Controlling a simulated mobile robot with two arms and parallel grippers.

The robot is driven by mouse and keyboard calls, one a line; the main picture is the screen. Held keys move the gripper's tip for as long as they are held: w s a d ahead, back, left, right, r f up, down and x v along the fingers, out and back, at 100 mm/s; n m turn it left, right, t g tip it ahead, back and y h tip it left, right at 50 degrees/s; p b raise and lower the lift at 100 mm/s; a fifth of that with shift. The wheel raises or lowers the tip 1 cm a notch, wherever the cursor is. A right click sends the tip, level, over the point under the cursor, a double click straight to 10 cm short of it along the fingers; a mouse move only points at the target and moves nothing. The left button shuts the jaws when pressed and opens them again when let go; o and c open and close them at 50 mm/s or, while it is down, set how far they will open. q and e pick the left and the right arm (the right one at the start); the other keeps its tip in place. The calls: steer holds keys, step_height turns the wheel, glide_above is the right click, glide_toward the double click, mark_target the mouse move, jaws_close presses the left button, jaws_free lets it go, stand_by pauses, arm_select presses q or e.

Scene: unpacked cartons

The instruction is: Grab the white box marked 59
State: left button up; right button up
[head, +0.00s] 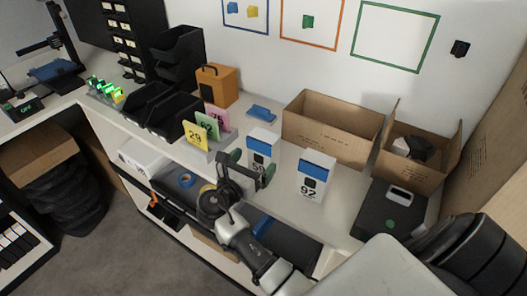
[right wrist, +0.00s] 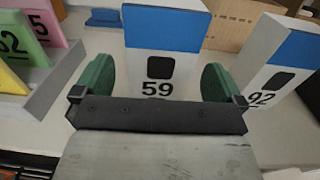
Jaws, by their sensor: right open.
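The white box marked 59 (head: 262,146) stands upright on the white counter, with a blue band at its top. In the right wrist view the box marked 59 (right wrist: 160,65) is straight ahead, between the two green fingers. My right gripper (head: 252,167) is open at the box's near side; it also shows in the right wrist view (right wrist: 158,84). A finger is on either side of the box's lower half, with gaps visible. Whether the fingertips touch it I cannot tell. My left gripper is not in view.
A similar white box marked 92 (head: 316,177) stands close on the right. Number cards in a grey holder (head: 208,147) stand close on the left. Open cartons (head: 330,130) are behind. A small blue item (head: 261,113) lies behind the box.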

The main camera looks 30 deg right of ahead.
mark_target(259, 156)
steer(key=x, duration=0.1)
steer(key=p+x, duration=0.1)
steer(key=x, duration=0.2)
steer(key=shift+d+r, duration=0.2)
steer(key=shift+r, duration=0.15)
steer(key=shift+w+d+f, duration=0.15)
steer(key=shift+w+d, duration=0.05)
steer(key=shift+d, duration=0.25)
steer(key=c, duration=0.9)
